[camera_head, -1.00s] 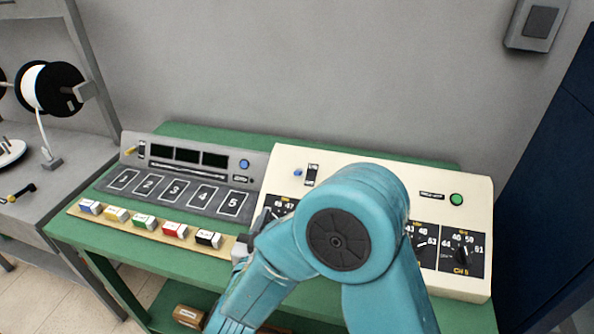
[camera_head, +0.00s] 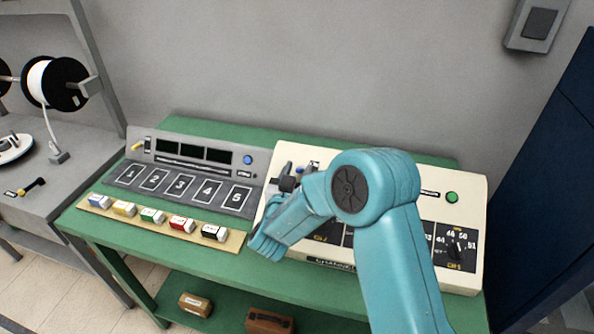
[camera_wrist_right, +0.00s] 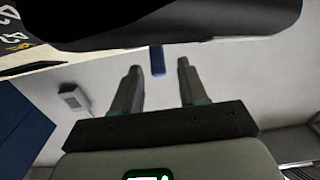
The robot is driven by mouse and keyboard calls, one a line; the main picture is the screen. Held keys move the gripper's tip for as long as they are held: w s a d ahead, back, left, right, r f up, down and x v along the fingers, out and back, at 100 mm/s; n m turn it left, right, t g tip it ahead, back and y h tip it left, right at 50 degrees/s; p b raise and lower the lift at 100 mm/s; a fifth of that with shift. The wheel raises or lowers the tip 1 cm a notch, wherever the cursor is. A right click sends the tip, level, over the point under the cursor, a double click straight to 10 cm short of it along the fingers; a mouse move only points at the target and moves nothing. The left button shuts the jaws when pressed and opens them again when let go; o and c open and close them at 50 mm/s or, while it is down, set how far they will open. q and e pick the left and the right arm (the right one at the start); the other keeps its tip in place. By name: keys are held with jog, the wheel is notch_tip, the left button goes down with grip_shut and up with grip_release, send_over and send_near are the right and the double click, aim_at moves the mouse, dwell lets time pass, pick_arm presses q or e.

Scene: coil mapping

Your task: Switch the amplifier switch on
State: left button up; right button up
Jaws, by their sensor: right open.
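The amplifier is the cream console (camera_head: 462,183) on the right part of the green bench, with a green button (camera_head: 452,197) and black dial panels. Its small switch plate (camera_head: 314,166) is near the top left edge, mostly hidden behind my right gripper (camera_head: 294,167). That gripper is open, with its fingertips over the console's upper left part. In the right wrist view, the two separated fingers (camera_wrist_right: 157,84) have a small blue piece (camera_wrist_right: 158,59) beyond and between them. I cannot tell whether they touch it. My left gripper is not in view.
A grey unit (camera_head: 205,169) with numbered squares stands left of the amplifier, with coloured blocks on a strip (camera_head: 160,231) before it. My right arm covers the amplifier's middle. Two boxes lie on the lower shelf (camera_head: 225,309). A grey wall stands behind.

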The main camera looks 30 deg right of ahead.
aim_at(300, 168)
jog(key=shift+d+f, duration=0.1)
jog(key=shift+d, duration=0.05)
jog(key=shift+c, duration=0.3)
jog(key=shift+w, duration=0.1)
grip_shut()
jog(key=shift+r+p, duration=0.2)
jog(key=shift+p, duration=0.25)
jog(key=r+g+y+p, duration=0.1)
jog(key=p, duration=0.2)
jog(key=w+d+r+g+y+p, duration=0.1)
jog(key=g+y+p, duration=0.1)
jog(key=p, duration=0.2)
jog(key=shift+w+d+g+y+p, duration=0.2)
jog(key=shift+g+y, duration=0.1)
jog(key=shift+y, duration=0.15)
jog(key=shift+w+d+g+y+p, duration=0.1)
jog(key=shift+g+y+p, duration=0.15)
jog(key=shift+y, duration=0.2)
jog(key=shift+w+d+g+y, duration=0.25)
jog(key=shift+g+y, duration=0.35)
jog(key=shift+y, duration=0.05)
jog(key=shift+w+d+g+y, duration=0.2)
jog(key=shift+d+g+y, duration=0.05)
jog(key=shift+g+y, duration=0.35)
jog(key=shift+r+y, duration=0.15)
jog(key=shift+y, duration=0.1)
